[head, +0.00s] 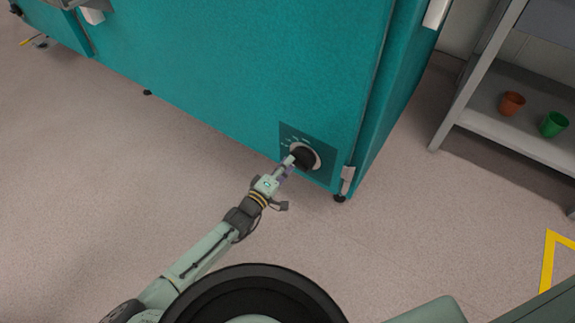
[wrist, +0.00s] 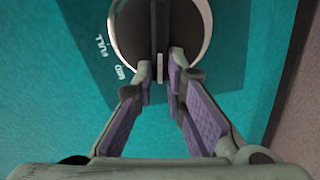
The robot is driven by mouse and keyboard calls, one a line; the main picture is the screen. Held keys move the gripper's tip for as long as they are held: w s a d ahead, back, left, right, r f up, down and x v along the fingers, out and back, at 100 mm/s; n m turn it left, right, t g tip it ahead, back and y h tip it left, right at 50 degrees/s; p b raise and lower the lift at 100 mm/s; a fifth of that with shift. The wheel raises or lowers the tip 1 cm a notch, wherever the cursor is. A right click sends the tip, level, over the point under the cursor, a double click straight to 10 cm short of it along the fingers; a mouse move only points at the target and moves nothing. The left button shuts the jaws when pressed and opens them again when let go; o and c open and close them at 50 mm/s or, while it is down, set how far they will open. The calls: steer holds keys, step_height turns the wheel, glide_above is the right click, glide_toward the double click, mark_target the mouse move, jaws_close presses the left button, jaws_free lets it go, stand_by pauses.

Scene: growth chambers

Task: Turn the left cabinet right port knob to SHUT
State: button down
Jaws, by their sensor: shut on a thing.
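The port knob (head: 305,157) is a black dial on a pale ring, set in a dark teal plate (head: 319,177) low on the teal cabinet, near its right corner. In the wrist view the knob (wrist: 160,25) fills the top middle, its raised black grip upright with a white mark at its lower end. White lettering, seemingly "FULL" and "MID", shows left of the ring. SHUT cannot be read in either view. My gripper (head: 292,161) reaches the knob from the lower left. In the wrist view its purple-padded fingers (wrist: 161,75) are shut on the knob's grip.
The teal cabinet (head: 230,70) stands on short black feet. A grey shelf (head: 490,122) at the right holds an orange pot (head: 511,103) and a green pot (head: 553,123). A yellow floor marking (head: 548,262) is at the lower right. The floor before the cabinet is clear.

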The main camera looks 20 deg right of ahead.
steer(key=shift+f+n+b, duration=0.3)
steer(key=shift+n+b, duration=0.05)
steer(key=shift+n, duration=0.75)
steer(key=c, duration=1.6)
jaws_free()
steer(key=shift+c, duration=0.2)
steer(key=v, duration=1.2)
